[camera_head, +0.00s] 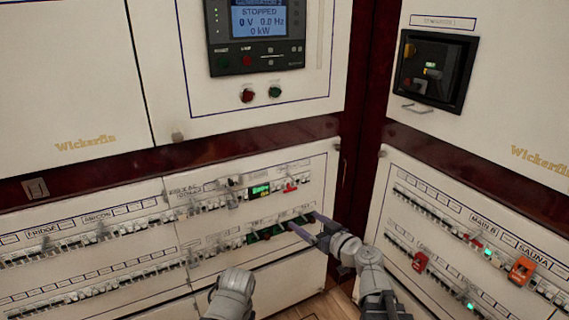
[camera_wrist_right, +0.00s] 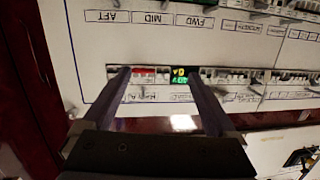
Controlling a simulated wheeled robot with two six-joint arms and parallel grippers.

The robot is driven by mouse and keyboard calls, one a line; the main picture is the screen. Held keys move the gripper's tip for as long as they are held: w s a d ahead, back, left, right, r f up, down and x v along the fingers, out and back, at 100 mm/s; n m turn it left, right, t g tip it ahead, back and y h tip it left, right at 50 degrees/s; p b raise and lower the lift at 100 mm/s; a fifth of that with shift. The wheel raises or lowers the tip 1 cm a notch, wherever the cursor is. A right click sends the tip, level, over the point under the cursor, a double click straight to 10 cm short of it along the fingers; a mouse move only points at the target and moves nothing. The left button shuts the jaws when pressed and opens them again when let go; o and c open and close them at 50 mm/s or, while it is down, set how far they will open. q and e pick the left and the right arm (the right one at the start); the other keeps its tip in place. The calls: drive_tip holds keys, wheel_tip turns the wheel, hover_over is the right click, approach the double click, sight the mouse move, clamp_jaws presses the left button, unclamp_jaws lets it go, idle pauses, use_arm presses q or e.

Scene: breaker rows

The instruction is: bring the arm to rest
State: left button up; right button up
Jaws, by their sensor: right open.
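My right arm (camera_head: 345,245) reaches up from the bottom of the head view toward the lower breaker row of the left panel. My right gripper (camera_head: 303,224) is open, its two dark fingers apart near the right end of that row. In the right wrist view the gripper (camera_wrist_right: 157,76) also shows open, with nothing held between its fingers. Red breakers (camera_wrist_right: 144,71) and a small lit display (camera_wrist_right: 180,76) show between and beyond the fingertips. Whether the fingers touch the panel I cannot tell. My left gripper is not in view.
The breaker panel (camera_head: 80,215) carries two rows of switches. A controller screen (camera_head: 259,18) reads STOPPED above it. A second panel (camera_head: 405,178) with red switches stands at an angle on the right, close to my arm. Wood floor (camera_head: 335,303) shows below.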

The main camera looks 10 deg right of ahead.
drive_tip(key=s+a+f+g, duration=0.4)
drive_tip(key=a+f+g, duration=0.1)
drive_tip(key=f, duration=0.2)
drive_tip(key=s+d+f+m+g+h, duration=0.55)
drive_tip(key=s+f+g+h, duration=0.2)
drive_tip(key=s+f, duration=0.4)
drive_tip(key=s+a+n+g+h, duration=0.15)
drive_tip(key=s+a+n, duration=0.35)
drive_tip(key=a, duration=0.5)
wheel_tip(320, 180, up, 39)
drive_tip(key=s+p, duration=0.1)
drive_tip(key=p, duration=3.7)
drive_tip(key=shift+s+a+f+g+p, duration=0.2)
drive_tip(key=shift+g+p, duration=0.1)
drive_tip(key=shift+m, duration=0.25)
